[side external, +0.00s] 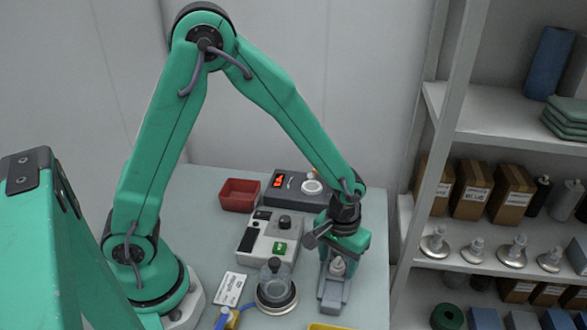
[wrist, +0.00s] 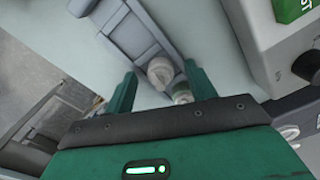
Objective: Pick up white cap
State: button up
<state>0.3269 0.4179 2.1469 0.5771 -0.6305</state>
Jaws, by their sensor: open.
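A white cap (side external: 337,266) sits at the back end of a grey holder (side external: 333,297) on the table. My gripper (side external: 342,254) is open, pointing down over the holder. In the wrist view its two green fingers (wrist: 160,86) stand apart on either side of the cap. I cannot tell whether they touch it.
A glass vessel with a dark stopper (side external: 274,275) stands left of the holder. Behind are a grey device with a green button (side external: 268,238), a black box with red digits (side external: 285,186) and a red tray (side external: 240,193). Shelves (side external: 480,120) rise at the right.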

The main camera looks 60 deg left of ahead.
jog(key=c, duration=0.8)
jog(key=shift+r, duration=0.15)
jog(key=shift+r, duration=0.95)
jog(key=shift+s+d+r, duration=0.1)
jog(key=shift+r, duration=0.5)
jog(key=shift+s+d+r, duration=0.1)
jog(key=shift+r, duration=0.45)
jog(key=s+d+r, duration=0.6)
jog(key=s+d, duration=0.1)
jog(key=s, duration=0.1)
jog(key=shift+s+r, duration=0.25)
jog(key=shift+w, duration=0.15)
